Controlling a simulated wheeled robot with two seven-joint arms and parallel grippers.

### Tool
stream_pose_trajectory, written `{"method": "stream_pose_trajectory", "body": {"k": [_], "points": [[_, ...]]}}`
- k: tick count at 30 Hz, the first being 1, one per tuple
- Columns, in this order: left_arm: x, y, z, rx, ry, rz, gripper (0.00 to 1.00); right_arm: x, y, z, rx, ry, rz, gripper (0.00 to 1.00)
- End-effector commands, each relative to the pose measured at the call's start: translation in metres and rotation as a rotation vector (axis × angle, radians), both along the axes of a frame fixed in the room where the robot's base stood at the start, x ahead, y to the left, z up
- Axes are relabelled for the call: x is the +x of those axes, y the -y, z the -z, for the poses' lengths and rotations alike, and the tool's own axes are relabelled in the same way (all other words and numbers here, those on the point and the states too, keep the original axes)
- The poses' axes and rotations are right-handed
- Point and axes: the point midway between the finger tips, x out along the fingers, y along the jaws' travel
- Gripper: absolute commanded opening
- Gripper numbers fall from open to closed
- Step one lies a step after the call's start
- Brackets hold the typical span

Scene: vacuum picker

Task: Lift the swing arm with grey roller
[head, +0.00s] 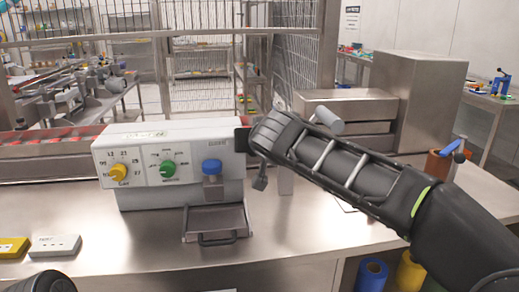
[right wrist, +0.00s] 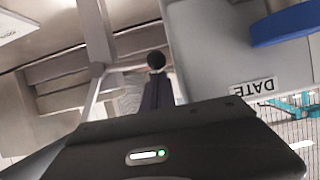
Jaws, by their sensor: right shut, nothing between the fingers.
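The grey roller (head: 328,120) shows in the head view as a short light-grey cylinder just above my right forearm, to the right of the white machine (head: 140,190). My right wrist hides most of its swing arm. A pale upright post (head: 286,180) shows below my wrist. My right gripper (head: 260,183) points down beside the machine's right end, shut and empty. In the right wrist view its dark fingers (right wrist: 157,88) are together, between a slanted grey bar (right wrist: 96,50) and the machine's side with a DATE label. I cannot tell whether they touch anything.
The machine has a yellow knob (head: 118,172), a green knob (head: 167,169), a blue cap (head: 211,167) and a small tray (head: 217,222) in front. A steel box (head: 417,95) stands at the back right. The steel table's front middle is clear. Only a dark part of my left arm shows.

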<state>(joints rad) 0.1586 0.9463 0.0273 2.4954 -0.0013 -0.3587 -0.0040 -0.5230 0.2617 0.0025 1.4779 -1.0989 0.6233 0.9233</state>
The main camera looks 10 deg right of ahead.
Motion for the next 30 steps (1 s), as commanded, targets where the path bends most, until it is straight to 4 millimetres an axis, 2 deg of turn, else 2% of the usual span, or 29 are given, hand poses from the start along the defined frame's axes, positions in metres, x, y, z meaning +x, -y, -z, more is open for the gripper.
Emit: {"method": "stream_pose_trajectory", "body": {"k": [1, 6, 22, 26, 30], "points": [[0.0, 0.0, 0.006, 0.0, 0.0, 0.0, 0.36, 0.0, -0.001, 0.004, -0.015, 0.002, 0.0, 0.0], [0.0, 0.0, 0.01, 0.0, 0.0, 0.0, 0.36, 0.0, -0.003, 0.005, -0.05, 0.002, 0.0, 0.0], [0.0, 0.0, 0.009, 0.0, 0.0, 0.0, 0.36, -0.001, -0.003, 0.007, -0.058, -0.004, 0.001, 0.0], [0.0, 0.0, 0.002, 0.0, 0.0, 0.0, 0.36, 0.0, 0.0, -0.002, -0.058, -0.003, 0.001, 0.0], [0.0, 0.0, -0.011, 0.0, 0.0, 0.0, 0.36, 0.001, 0.006, -0.023, -0.056, 0.002, 0.003, 0.0]]}}
